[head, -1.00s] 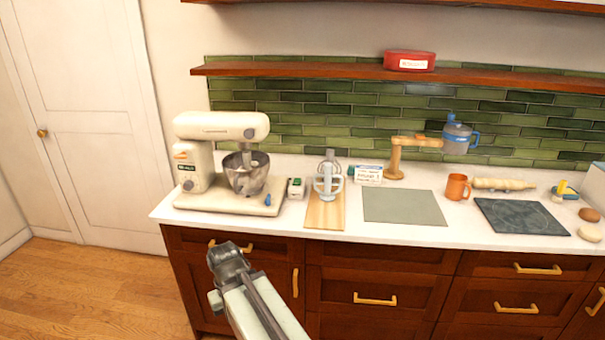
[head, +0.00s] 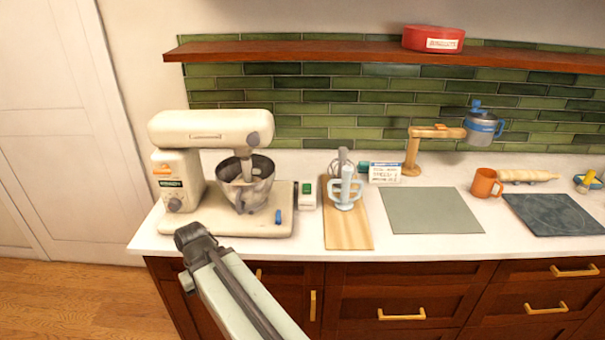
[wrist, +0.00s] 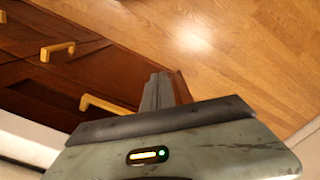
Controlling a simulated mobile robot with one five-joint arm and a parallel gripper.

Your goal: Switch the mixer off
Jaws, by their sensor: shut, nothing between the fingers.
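The cream stand mixer (head: 210,127) stands at the left end of the white counter in the head view, its head lowered over a metal bowl (head: 245,188). A round knob (head: 174,204) is on its column, under a green label. A blue lever (head: 278,217) is on the base's front right. A small white box with a green button (head: 307,190) sits just right of the base. My gripper (wrist: 157,92) shows in the wrist view, shut and empty, over the floor and cabinet fronts. In the head view my arm is in front of the counter edge, apart from the mixer.
A wooden board (head: 347,232) with a pale blue stand and whisk is right of the box. Further right are a grey mat (head: 430,210), an orange mug (head: 486,183) and a dark slab (head: 555,214). Drawer handles (head: 401,314) stick out below. A shelf (head: 330,52) runs above.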

